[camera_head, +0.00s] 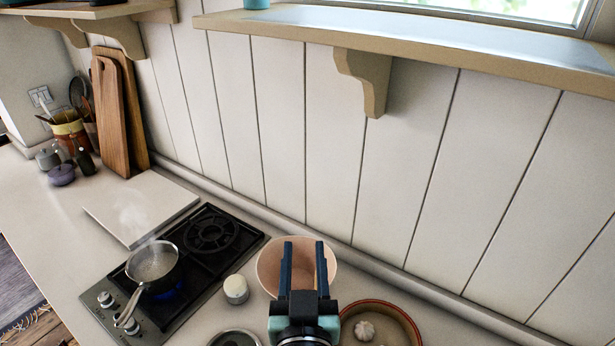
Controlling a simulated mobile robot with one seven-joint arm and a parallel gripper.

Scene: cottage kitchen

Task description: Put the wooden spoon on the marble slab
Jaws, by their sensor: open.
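The marble slab (142,207) is a pale flat board lying on the counter at the left, beyond the stove, with its top bare. I cannot single out the wooden spoon for sure. Several utensils stand in a yellow and brown crock (68,131) at the far left, and they are too small to tell apart. My gripper (303,262) is at the bottom middle, its two dark fingers apart and nothing visible between them. It shows in front of a pinkish bowl (268,270), and I cannot tell how high above it.
A steaming saucepan (152,262) sits on the gas stove (212,230) over a blue flame, handle towards the front. Cutting boards (112,118) lean on the wall behind the slab. A small white-topped jar (236,289) and a brown-rimmed dish (385,308) flank the bowl. Shelves overhang.

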